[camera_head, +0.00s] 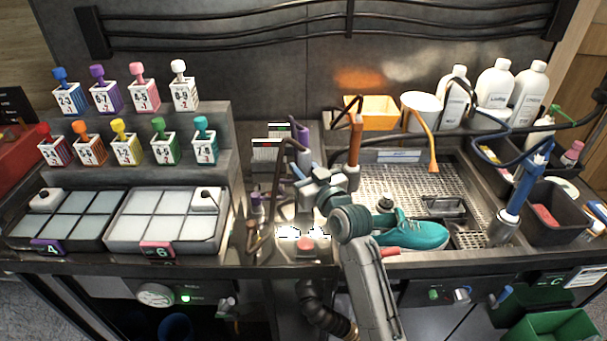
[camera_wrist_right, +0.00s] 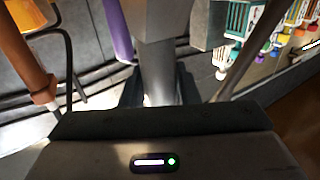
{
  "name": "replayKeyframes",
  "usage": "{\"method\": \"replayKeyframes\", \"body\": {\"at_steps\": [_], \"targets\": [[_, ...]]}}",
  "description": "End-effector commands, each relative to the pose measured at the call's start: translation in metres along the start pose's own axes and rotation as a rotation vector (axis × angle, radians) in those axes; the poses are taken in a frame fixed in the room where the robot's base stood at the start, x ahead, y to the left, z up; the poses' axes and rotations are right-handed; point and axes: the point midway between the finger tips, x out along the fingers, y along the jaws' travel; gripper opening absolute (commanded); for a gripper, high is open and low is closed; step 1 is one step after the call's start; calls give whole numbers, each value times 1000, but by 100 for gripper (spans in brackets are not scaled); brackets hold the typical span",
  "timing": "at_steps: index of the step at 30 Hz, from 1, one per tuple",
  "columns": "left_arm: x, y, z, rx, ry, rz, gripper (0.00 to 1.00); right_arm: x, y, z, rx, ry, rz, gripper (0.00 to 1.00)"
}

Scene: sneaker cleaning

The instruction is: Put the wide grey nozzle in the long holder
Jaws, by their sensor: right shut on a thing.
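My right gripper (camera_head: 306,181) is above the metal deck left of the sneaker. In the right wrist view its dark fingers (camera_wrist_right: 158,93) are shut on an upright grey piece, which I take as the wide grey nozzle (camera_wrist_right: 158,65). My own gripper and the surrounding tools hide the nozzle in the head view. I cannot single out the long holder with certainty among the crowded fixtures there. A purple-topped tool (camera_head: 303,138) stands just behind the gripper and shows in the right wrist view (camera_wrist_right: 117,30). My left gripper is not in view.
An orange-handled tool (camera_head: 355,140) stands close right of my gripper, and bent dark tubing (camera_head: 277,175) rises close left. A teal sneaker (camera_head: 415,233) lies on the perforated tray (camera_head: 385,183) to the right. Numbered bottles (camera_head: 129,148) and pad trays (camera_head: 165,247) fill the left.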

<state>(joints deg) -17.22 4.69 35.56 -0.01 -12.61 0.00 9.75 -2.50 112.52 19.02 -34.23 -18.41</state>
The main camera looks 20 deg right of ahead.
Motion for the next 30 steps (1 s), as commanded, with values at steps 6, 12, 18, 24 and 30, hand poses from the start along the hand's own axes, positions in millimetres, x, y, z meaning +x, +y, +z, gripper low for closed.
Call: {"method": "replayKeyframes", "body": {"at_steps": [6,12,18,24,30], "targets": [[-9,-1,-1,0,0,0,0,6,2,15,1,-4,0,0],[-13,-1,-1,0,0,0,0,6,2,35,0,0,1,0],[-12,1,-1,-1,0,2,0,5,2,36,0,2,1,0],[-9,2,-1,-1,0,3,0,5,2,39,0,0,1,36],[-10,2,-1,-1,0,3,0,5,2,39,0,0,1,50]]}}
